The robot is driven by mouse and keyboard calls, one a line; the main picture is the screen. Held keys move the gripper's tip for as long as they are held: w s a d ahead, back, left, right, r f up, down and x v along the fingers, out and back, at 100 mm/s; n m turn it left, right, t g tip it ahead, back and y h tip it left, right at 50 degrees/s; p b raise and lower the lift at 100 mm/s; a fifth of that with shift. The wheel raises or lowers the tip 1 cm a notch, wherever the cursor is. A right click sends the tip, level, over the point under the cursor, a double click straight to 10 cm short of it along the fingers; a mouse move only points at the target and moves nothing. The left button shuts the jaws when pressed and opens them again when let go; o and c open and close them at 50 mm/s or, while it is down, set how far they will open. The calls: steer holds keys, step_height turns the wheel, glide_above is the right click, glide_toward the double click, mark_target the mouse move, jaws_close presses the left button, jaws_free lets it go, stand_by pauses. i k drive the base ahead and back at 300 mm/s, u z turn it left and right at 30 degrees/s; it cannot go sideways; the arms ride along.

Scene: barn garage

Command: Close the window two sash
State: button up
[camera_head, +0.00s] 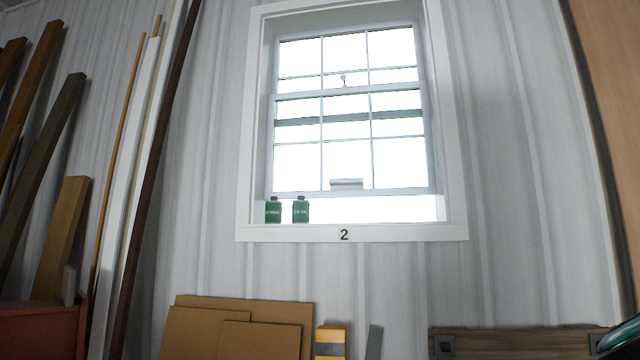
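Window two (344,234), marked with a "2" on its white lower frame, is on the corrugated wall ahead. Its lower sash (347,192) is partly raised, with an open gap between its bottom rail and the sill. A pale lift handle (347,183) sits at the middle of that rail. A small latch (343,80) shows near the meeting rail. Two green bottles (273,211) (300,211) stand upright on the sill at the left, in the gap below the sash; I cannot tell whether they are directly under it. My gripper is not in view.
Brown cardboard sheets (240,312) lean on the wall below the window. A yellow and grey block (330,342) stands beside them. A dark wooden piece (515,342) is at the lower right. Timber lengths (45,170) lean at the left. The wall directly below the sill is bare.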

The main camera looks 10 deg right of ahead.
mark_target(349, 187)
steer(key=u, duration=0.45)
steer(key=i, duration=0.85)
steer(key=z, duration=0.35)
